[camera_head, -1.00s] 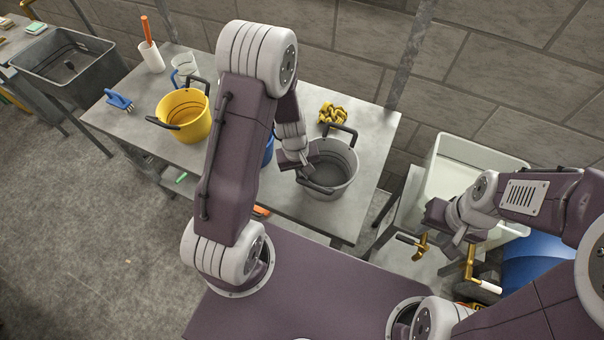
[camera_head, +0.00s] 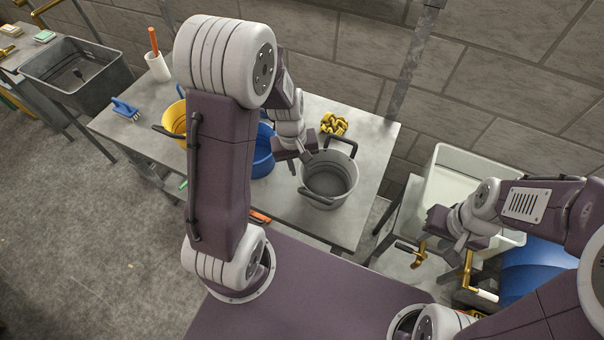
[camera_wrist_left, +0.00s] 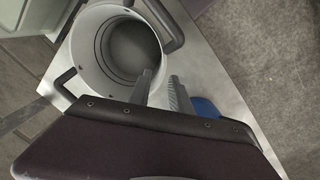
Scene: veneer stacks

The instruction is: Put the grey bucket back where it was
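The grey bucket (camera_head: 329,185) stands upright on the metal table near its right end, with two dark handles on its rim. It also shows in the wrist view (camera_wrist_left: 92,50). My left gripper (camera_head: 308,157) is at the bucket's far left rim. In the wrist view its two fingers (camera_wrist_left: 162,90) are apart, one overlapping the bucket's opening and one outside it. I cannot tell whether either touches the wall. My right gripper (camera_head: 450,235) hangs at the right, away from the bucket, in front of a white tub; its fingers are unclear.
A blue bucket (camera_head: 263,158) stands just left of the grey one, partly behind my arm. A yellow bucket (camera_head: 174,121) is further left. A yellow rope coil (camera_head: 334,123) lies behind the grey bucket. The white tub (camera_head: 455,165) is right of the table. A blue brush (camera_head: 125,108) lies at the left.

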